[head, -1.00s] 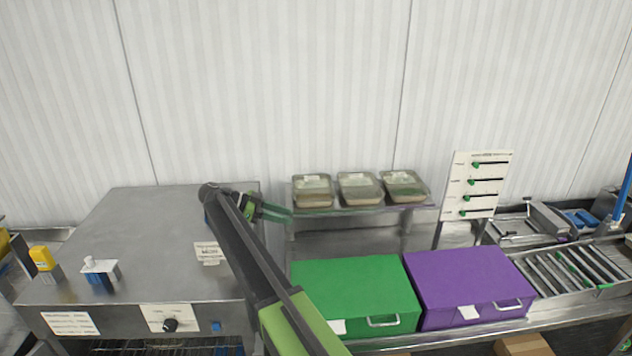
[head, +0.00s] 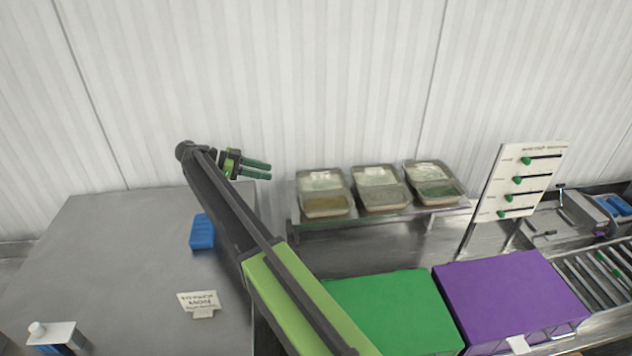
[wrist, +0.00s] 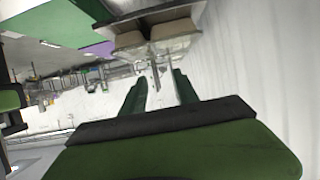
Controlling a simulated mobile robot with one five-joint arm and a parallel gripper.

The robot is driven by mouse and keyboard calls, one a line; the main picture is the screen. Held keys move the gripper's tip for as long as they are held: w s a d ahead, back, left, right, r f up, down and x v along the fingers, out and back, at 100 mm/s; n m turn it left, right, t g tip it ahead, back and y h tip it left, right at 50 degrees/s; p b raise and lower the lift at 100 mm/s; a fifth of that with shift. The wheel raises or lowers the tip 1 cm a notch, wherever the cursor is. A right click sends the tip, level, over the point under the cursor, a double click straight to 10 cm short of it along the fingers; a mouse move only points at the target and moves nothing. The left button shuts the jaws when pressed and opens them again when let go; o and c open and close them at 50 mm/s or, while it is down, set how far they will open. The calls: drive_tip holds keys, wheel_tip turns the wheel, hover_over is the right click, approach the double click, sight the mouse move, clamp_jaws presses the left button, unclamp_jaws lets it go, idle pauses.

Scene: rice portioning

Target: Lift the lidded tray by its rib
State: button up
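Three shallow trays stand in a row on a raised metal shelf in the head view: a left tray (head: 325,206), a middle tray (head: 383,198) and a right tray (head: 436,190). Each seems to have a clear cover with a pale label; I cannot make out a rib there. My gripper (head: 271,169) is left of the left tray and apart from it, its green fingers pointing right toward the row. In the wrist view the fingers (wrist: 161,80) are spread with nothing held. A clear-lidded tray (wrist: 172,48) shows beyond them, with a thin upright strip between the fingers.
The shelf (head: 400,219) stands above a metal counter. A green box (head: 390,310) and a purple box (head: 510,295) are in front. A white panel with green sliders (head: 520,180) stands right of the trays. A blue block (head: 202,232) lies on the steel surface at left. The wall is close behind.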

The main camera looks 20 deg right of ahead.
drive_tip(key=b, duration=0.5)
approach(321, 184)
drive_tip(key=shift+w+x, duration=0.2)
drive_tip(key=shift+x, duration=1.05)
drive_tip(key=b+x, duration=0.1)
drive_tip(key=x, duration=0.3)
drive_tip(key=shift+s+d+f+b, duration=0.2)
drive_tip(key=shift+d+f+b, duration=0.1)
drive_tip(key=shift+b, duration=0.1)
drive_tip(key=shift+d, duration=0.3)
drive_tip(key=shift+a, duration=0.1)
clamp_jaws()
